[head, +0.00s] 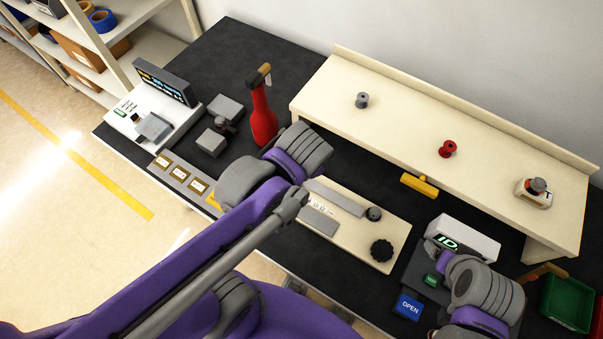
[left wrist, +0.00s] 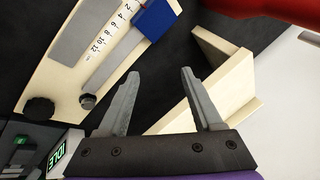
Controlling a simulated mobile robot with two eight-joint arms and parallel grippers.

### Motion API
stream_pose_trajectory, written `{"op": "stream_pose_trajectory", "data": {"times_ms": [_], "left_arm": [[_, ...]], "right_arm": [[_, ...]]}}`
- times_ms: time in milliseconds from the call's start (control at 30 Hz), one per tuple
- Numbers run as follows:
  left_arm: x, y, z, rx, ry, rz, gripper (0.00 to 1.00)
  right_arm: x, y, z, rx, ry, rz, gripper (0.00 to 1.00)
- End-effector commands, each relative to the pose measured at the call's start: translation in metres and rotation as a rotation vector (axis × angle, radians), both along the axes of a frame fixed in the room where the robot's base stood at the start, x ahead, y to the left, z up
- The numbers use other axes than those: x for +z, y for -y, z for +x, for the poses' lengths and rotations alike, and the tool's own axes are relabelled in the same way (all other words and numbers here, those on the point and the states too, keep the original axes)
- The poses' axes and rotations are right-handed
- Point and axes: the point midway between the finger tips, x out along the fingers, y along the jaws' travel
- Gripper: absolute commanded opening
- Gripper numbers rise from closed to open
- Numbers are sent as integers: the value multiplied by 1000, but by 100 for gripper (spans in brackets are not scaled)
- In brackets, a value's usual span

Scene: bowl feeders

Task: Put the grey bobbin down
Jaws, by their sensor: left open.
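The grey bobbin (head: 362,100) stands upright on the left part of the cream raised shelf (head: 400,108), with nothing holding it. My left arm reaches across the bench in the head view, and its fingers are hidden there behind its own links. In the left wrist view my left gripper (left wrist: 160,73) is open, with two grey fingers apart and nothing between them. The bobbin does not show in that view. My right arm is at the lower right of the head view; its fingers are not visible.
A red bobbin (head: 447,149) and a white box with a dark knob (head: 533,193) share the shelf. A cream gauge board (head: 390,228) with a ruler lies in front. A green bin (head: 567,302) is at right.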

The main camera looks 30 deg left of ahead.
Motion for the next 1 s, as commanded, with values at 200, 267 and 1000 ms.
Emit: {"op": "stream_pose_trajectory", "data": {"times_ms": [200, 267, 1000], "left_arm": [[-23, -3, -38, 490, 95, -385, 67], [-25, -2, -41, 543, 104, -428, 67], [-25, -1, -41, 574, 108, -453, 67]], "right_arm": [[0, 0, 0, 0, 0, 0, 82], [0, 0, 0, 0, 0, 0, 82], [0, 0, 0, 0, 0, 0, 82]]}}
